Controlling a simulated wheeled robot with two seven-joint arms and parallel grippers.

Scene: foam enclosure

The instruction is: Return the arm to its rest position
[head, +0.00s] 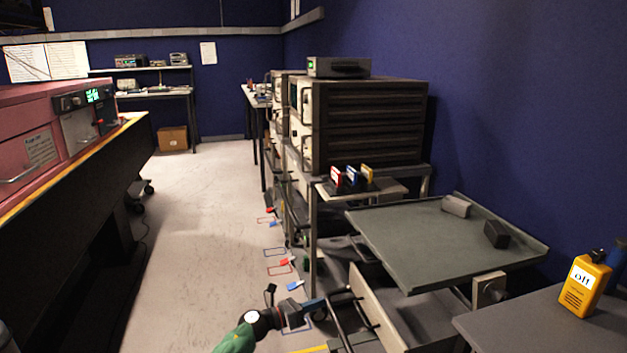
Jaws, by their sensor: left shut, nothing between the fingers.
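My left arm comes in at the bottom centre of the head view, with a green sleeve and a black-and-white wrist. My left gripper (318,305) points right, and its fingers are shut with nothing between them. It is in front of an open drawer-like panel with a dark handle (362,318), below the grey tray. I cannot tell whether the fingertips touch the handle. My right gripper is out of view.
A grey tray (400,240) carries a grey block (456,206) and a black block (496,234). A yellow device (584,286) stands on a dark table at right. A pink machine (40,140) stands at left.

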